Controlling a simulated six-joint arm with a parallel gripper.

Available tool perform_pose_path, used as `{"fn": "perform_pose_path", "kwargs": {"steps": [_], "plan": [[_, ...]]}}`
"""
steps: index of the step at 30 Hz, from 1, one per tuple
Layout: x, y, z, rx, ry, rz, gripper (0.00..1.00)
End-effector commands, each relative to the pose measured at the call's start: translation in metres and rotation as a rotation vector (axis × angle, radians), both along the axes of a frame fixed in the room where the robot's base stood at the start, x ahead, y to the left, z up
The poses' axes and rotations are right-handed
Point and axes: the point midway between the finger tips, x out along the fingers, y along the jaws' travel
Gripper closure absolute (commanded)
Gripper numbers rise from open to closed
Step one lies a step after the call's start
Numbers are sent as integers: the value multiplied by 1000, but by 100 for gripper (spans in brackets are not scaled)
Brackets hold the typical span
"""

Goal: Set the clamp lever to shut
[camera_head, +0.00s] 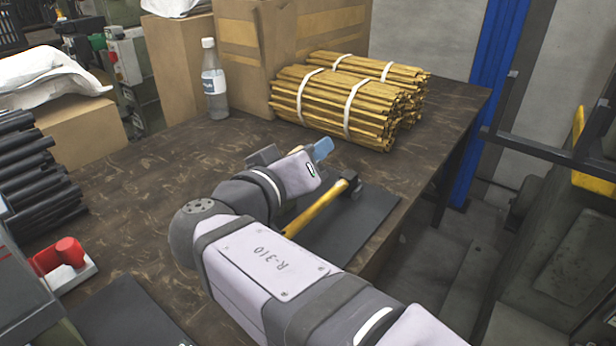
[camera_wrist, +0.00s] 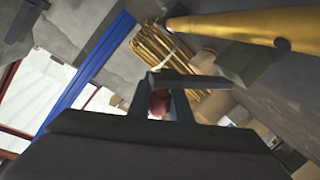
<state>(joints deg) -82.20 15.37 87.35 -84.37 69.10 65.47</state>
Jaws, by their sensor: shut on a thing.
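My gripper (camera_wrist: 160,97) shows in the wrist view with two dark fingers close together. A dull red rounded piece (camera_wrist: 160,104) sits between them. It looks like the grip of the clamp lever, but most of it is hidden. A dark grey bar (camera_wrist: 200,82) crosses at the fingertips; I cannot tell what it belongs to. In the head view my arm hides the fingers and most of the clamp. A grey block (camera_head: 263,155) and a light blue piece (camera_head: 323,149) show around the arm's far end. The lever's angle cannot be made out.
A hammer with a yellow handle (camera_head: 318,208) lies on a dark mat (camera_head: 358,225), close to my arm. Bundled yellow rods (camera_head: 345,105), a bottle (camera_head: 214,80) and a cardboard box (camera_head: 240,60) stand behind. A red-handled item (camera_head: 68,250) lies left. The table's middle left is clear.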

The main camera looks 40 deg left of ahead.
Motion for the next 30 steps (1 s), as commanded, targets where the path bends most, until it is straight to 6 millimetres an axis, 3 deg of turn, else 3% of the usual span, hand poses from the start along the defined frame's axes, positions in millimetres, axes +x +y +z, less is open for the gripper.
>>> {"fn": "perform_pose_path", "kwargs": {"steps": [1, 19, 30], "plan": [[0, -2, -12, 32, 0, -1, 100], [0, -19, -24, 360, 1, -1, 100], [0, -24, -29, 356, 3, -5, 100]]}}
